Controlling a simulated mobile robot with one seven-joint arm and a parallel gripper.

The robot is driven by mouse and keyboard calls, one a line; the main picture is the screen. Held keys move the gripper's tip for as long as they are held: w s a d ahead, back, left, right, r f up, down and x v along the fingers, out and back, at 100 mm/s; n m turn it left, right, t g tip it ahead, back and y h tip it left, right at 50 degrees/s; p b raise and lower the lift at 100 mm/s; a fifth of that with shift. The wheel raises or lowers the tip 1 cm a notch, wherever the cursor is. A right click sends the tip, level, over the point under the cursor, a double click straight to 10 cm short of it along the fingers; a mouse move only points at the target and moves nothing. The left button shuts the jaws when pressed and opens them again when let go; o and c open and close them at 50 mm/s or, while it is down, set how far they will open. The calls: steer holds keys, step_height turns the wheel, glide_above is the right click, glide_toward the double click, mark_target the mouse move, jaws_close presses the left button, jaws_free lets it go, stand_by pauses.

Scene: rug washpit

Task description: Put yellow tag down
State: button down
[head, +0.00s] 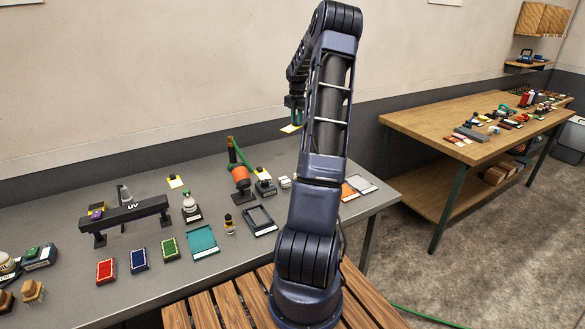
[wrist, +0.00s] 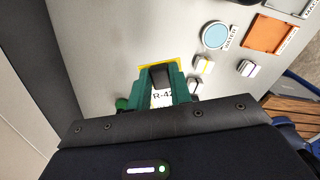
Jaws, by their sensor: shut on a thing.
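My gripper (head: 295,112) is shut on a yellow-edged tag (head: 290,128) and holds it above the back part of the grey table (head: 340,240). In the wrist view the tag (wrist: 146,66) sits between the green fingers, with a white face reading about "R-42" and a dark block on it. The fingers cover part of the tag.
A black UV lamp bar (head: 125,215) stands at the left. An orange and green tool (head: 240,176) stands upright near the middle. A teal tray (head: 203,241) and black frame (head: 260,221) lie in front. A round blue dish (wrist: 215,36) and orange tray (wrist: 268,34) show in the wrist view.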

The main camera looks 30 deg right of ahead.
steer(key=shift+s+d+f, duration=0.15)
steer(key=shift+s+f, duration=0.05)
steer(key=shift+f, duration=0.05)
step_height(320, 180, down, 20)
steer(key=shift+r, duration=0.25)
steer(key=shift+f, duration=0.15)
steer(key=c, duration=1.3)
jaws_free()
